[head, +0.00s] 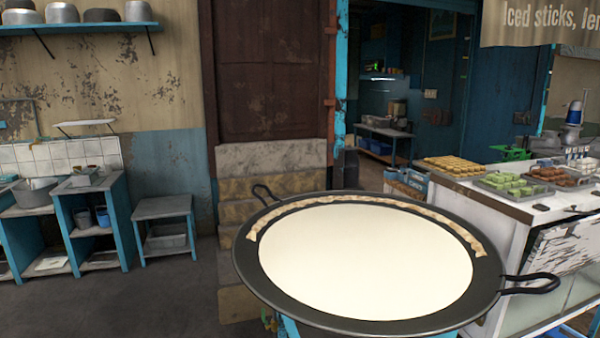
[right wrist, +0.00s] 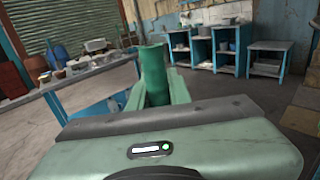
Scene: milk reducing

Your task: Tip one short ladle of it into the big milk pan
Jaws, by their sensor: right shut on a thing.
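The big milk pan (head: 268,285) is a wide, shallow black pan with two loop handles, in the front middle of the head view. White milk (head: 365,255) fills most of its floor, and a tan crusty band (head: 400,203) lies along its far inner edge. In the right wrist view, my right gripper (right wrist: 155,92) is shut on a green, upright, cylinder-like thing (right wrist: 153,68). Its lower part is hidden, and I cannot tell whether it is a ladle's handle. No ladle bowl shows. My left gripper is in neither view.
A white counter (head: 500,215) with trays of sweets (head: 515,187) stands right of the pan. Blue shelves (head: 90,215) and a small stool-like table (head: 163,210) stand at the left. Stone steps (head: 270,165) rise behind the pan. The floor at left is clear.

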